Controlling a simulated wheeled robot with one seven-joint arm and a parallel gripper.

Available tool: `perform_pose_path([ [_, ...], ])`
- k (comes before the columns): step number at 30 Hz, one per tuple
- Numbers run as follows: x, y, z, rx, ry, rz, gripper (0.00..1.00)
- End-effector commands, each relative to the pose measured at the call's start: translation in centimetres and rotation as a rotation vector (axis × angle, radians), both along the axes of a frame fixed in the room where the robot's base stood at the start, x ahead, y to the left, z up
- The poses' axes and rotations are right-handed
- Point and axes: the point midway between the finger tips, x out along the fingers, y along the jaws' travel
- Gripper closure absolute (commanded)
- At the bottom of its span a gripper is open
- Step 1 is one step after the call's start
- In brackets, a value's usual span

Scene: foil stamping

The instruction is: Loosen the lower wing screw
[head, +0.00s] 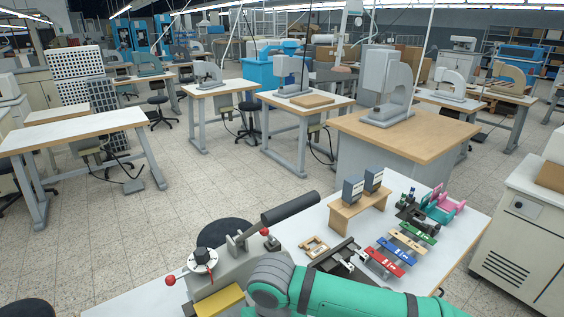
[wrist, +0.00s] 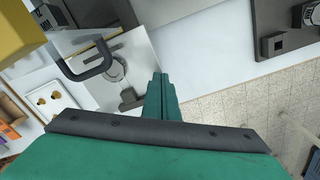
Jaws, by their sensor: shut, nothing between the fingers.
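My gripper (wrist: 160,78) is shut and empty in the wrist view, its two teal fingers together and pointing up the picture. A small dark part (wrist: 131,98) sits just left of the fingers on a pale plate; it may be a wing screw, but I cannot tell for sure. The fingers look apart from it. The grey stamping press (head: 215,275), with red-knobbed levers, stands at the lower left of the head view. No wing screw can be made out there, and my gripper is outside that view.
A black bent handle (wrist: 103,62) and a yellow block (wrist: 22,28) lie left of my fingers. The white table (head: 445,232) carries colored holders (head: 384,263) and a wooden stand (head: 357,206). Tiled floor (wrist: 235,112) shows right of the fingers.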

Motion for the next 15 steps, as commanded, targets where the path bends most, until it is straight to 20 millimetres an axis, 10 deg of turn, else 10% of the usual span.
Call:
perform_pose_path([
  [15, -0.2, 1.11, -0.03, 0.0, 0.0, 0.0, 1.0],
])
